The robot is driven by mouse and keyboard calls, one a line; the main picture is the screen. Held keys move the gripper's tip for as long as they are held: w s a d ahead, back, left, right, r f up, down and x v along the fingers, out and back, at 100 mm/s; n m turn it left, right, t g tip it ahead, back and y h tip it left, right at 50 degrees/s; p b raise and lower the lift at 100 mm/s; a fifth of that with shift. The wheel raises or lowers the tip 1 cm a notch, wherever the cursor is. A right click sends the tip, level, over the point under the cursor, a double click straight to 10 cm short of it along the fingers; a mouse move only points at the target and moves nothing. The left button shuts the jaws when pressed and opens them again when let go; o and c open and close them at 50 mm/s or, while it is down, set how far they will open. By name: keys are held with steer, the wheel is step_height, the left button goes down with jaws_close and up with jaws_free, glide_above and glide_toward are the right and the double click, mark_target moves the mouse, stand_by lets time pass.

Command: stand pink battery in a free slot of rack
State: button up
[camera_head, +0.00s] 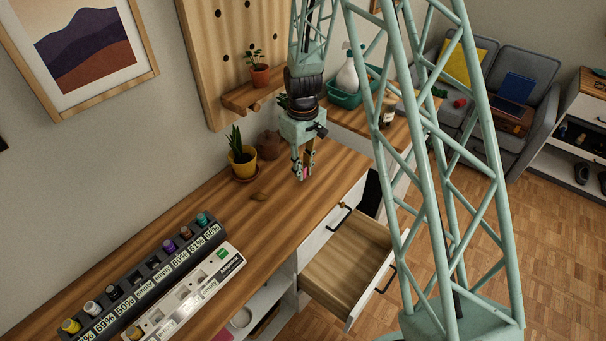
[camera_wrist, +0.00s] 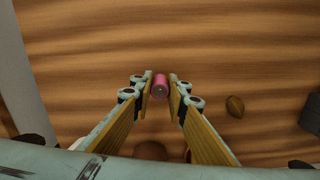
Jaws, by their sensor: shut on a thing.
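The pink battery (camera_wrist: 160,84) is held between the fingertips of my gripper (camera_wrist: 160,88) in the wrist view. In the head view my gripper (camera_head: 303,172) points down over the wooden desk, with a bit of pink showing between its fingers. Whether the battery touches the desk is unclear. The dark rack (camera_head: 124,303) lies along the desk at the lower left, well away from my gripper. It holds several upright batteries, including yellow, white, purple and teal ones. Slots near its middle look free, and labels there read "empty".
A pale device (camera_head: 190,296) lies along the rack's front side. A yellow plant pot (camera_head: 243,163) and a brown pot (camera_head: 269,146) stand left of my gripper. A small brown object (camera_wrist: 235,106) lies on the desk. A drawer (camera_head: 347,255) is open in front.

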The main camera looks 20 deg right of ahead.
steer(key=shift+f, duration=0.85)
steer(key=shift+f, duration=0.1)
steer(key=o, duration=0.9)
step_height(320, 180, up, 11)
steer(key=shift+r+p, duration=0.15)
steer(key=shift+p, duration=0.45)
steer(key=shift+r, duration=0.45)
steer(key=shift+r, duration=0.15)
